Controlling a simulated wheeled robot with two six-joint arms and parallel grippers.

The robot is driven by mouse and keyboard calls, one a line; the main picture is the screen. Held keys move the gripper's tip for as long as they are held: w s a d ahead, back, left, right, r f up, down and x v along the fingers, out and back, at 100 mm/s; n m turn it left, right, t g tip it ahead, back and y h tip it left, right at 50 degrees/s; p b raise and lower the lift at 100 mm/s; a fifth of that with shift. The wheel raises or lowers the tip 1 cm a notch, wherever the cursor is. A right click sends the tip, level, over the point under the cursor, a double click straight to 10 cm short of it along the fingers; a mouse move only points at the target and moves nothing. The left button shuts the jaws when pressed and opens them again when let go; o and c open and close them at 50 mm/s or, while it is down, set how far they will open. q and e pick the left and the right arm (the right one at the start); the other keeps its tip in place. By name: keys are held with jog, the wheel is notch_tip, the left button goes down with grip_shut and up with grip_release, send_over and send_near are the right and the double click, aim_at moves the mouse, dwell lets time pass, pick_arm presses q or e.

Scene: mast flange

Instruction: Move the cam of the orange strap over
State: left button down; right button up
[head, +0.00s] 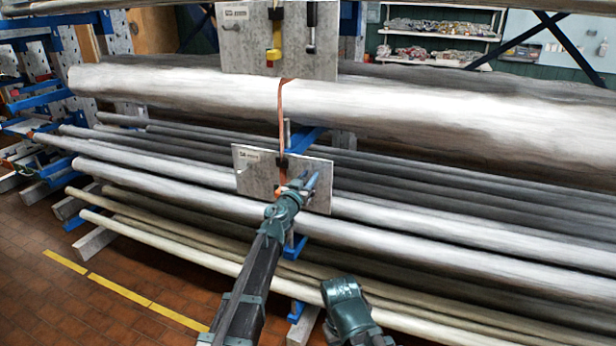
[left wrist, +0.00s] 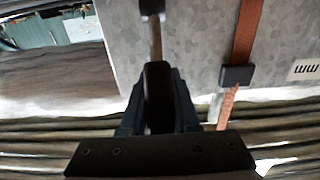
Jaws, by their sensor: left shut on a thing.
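The orange strap (head: 282,105) hangs over the big pale pole and runs down to a lower grey metal plate (head: 248,180), through a black buckle (head: 282,163). In the left wrist view the strap (left wrist: 245,35) and its black buckle (left wrist: 237,76) lie on the plate, to the right of my gripper. My left gripper (head: 306,182) is in front of the plate, right of the strap. It is shut on a black-gripped lever (left wrist: 158,95), whose metal rod runs up to a black block (left wrist: 152,9). My right gripper (head: 342,290) is low in front, apart from the plate; its jaws cannot be made out.
An upper grey plate (head: 235,55) carries a yellow-handled lever (head: 273,50) and a black-handled lever (head: 311,28). Long poles (head: 450,100) fill a blue rack across the view. Brown floor (head: 60,310) with a yellow line is free at the lower left.

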pick_arm(q)
jog(key=c, duration=0.6)
grip_release()
jog(key=shift+c, duration=0.2)
jog(key=v, duration=1.3)
jog(key=shift+s, duration=0.35)
jog(key=shift+a, duration=0.1)
